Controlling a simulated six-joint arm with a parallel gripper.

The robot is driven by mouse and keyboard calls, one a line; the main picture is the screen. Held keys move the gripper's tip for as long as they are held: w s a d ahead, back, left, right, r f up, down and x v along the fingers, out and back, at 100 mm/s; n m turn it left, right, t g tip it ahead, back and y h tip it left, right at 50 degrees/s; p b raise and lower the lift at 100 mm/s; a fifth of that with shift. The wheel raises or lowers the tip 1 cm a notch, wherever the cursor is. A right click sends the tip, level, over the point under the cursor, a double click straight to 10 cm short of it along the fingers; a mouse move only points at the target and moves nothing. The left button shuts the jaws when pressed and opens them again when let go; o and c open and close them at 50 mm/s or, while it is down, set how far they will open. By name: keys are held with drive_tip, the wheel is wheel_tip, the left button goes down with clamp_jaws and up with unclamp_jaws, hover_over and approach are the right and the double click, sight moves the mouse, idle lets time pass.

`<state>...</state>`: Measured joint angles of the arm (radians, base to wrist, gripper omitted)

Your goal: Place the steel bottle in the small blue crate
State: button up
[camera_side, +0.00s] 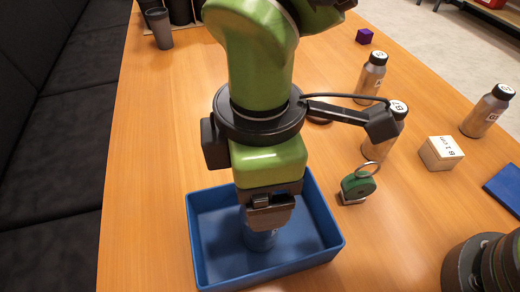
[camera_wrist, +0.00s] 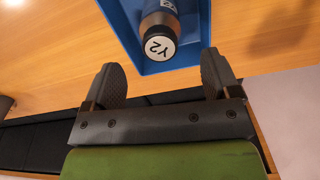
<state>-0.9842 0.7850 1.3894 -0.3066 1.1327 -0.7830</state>
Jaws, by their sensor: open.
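The blue crate (camera_side: 205,225) stands on the wooden table in the side view, and its wall also shows in the wrist view (camera_wrist: 190,52). A bottle marked Y2 (camera_wrist: 162,12), with a dark cap and white top label, is inside the crate. In the side view its lower part (camera_side: 259,238) looks bluish below my gripper (camera_side: 270,212). My gripper is over the crate; in the wrist view its two fingers (camera_wrist: 162,75) are spread, with the cap beyond them and nothing between. Whether a finger touches the bottle cannot be told.
Steel bottles (camera_side: 371,74) (camera_side: 384,135) (camera_side: 487,111) stand to the right. A green ringed item (camera_side: 358,187), white box (camera_side: 440,153), blue flat object (camera_side: 506,188) and purple cube (camera_side: 364,36) are there too. Dark cups (camera_side: 159,30) stand at the back. Table left of the crate is clear.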

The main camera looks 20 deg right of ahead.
drive_tip(key=shift+r, duration=2.15)
drive_tip(key=w+d+r+m+t+y, duration=0.25)
drive_tip(key=d+r+m, duration=0.75)
drive_tip(key=d, duration=0.5)
drive_tip(key=s+d+m+t, duration=0.2)
drive_tip(key=s+d+m, duration=0.2)
drive_tip(key=d, duration=0.3)
drive_tip(key=s+d+r+m+t, duration=0.1)
drive_tip(key=s+d+m+t, duration=0.1)
drive_tip(key=s+d+m, duration=0.3)
drive_tip(key=shift+d+r+m+t, duration=0.2)
drive_tip(key=shift+d+m+t, duration=0.15)
drive_tip(key=shift+d+m, duration=0.65)
